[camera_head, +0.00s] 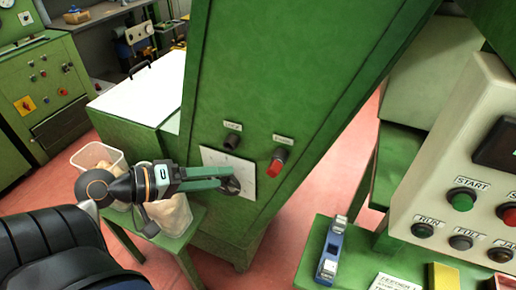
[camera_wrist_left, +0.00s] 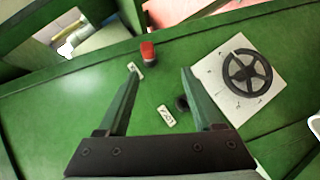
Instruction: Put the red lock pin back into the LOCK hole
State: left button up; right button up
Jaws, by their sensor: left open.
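The red lock pin (camera_head: 277,163) sits in the right-hand holder on the sloping green cabinet front, under a small white label. It also shows upright in the wrist view (camera_wrist_left: 148,51), just beyond and between my fingertips. The black LOCK hole (camera_head: 231,141) is to its left; in the wrist view the hole (camera_wrist_left: 182,103) lies by a label (camera_wrist_left: 167,116) that seems to read LOCK, partly beside my right-hand finger. My left gripper (camera_head: 226,178) is open and empty, in front of the cabinet, and also shows in the wrist view (camera_wrist_left: 160,74). My right gripper is not in view.
A black handwheel (camera_wrist_left: 247,72) on a white plate (camera_wrist_left: 226,59) is close to my left fingers. A green stand with a clear bin (camera_head: 97,156) is at left. A control panel (camera_head: 462,180) and a blue tool (camera_head: 330,250) are at right.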

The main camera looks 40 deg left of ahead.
aim_at(267, 171)
pick_arm(q)
jog(key=shift+h, duration=0.3)
jog(key=x, duration=0.4)
jog(key=r+x, duration=0.1)
jog(key=x, duration=0.3)
jog(key=d+x, duration=0.1)
jog(key=x, duration=0.3)
jog(key=shift+w+d+r+p, duration=0.15)
jog(key=shift+w+p, duration=0.05)
jog(key=shift+p, duration=0.15)
jog(key=shift+c, duration=0.3)
grip_shut()
